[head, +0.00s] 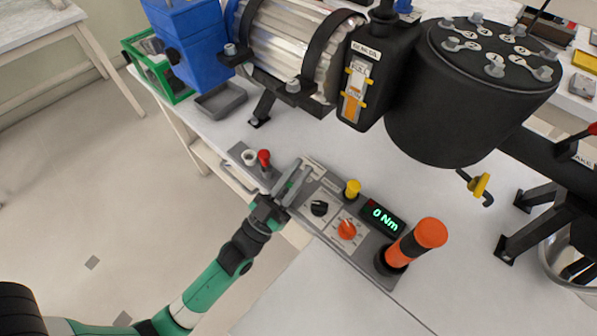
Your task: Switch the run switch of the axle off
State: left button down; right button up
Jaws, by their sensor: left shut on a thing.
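The grey control panel (375,268) lies along the bench's front edge. It carries a black knob (319,208), an orange knob (346,229), a yellow button (353,188) and a display (384,218) reading "0 Nm". My left gripper (294,180) is over the panel's left end, its fingers close together on a small part there. That part looks like the run switch, but the fingers hide it and its position cannot be told. My right gripper is not in view.
An orange-and-black handle (415,245) rises from the panel's right end. The black drum (460,105) and oil tank (365,75) stand behind. The bench between them and the panel is mostly clear.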

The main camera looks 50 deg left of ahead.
pick_arm(q)
jog(key=c, duration=0.8)
grip_release()
jog(key=p+v, duration=0.1)
jog(key=v, duration=1)
jog(key=shift+s+f+p, duration=0.2)
jog(key=shift+s+p, duration=0.05)
jog(key=shift+p, duration=0.1)
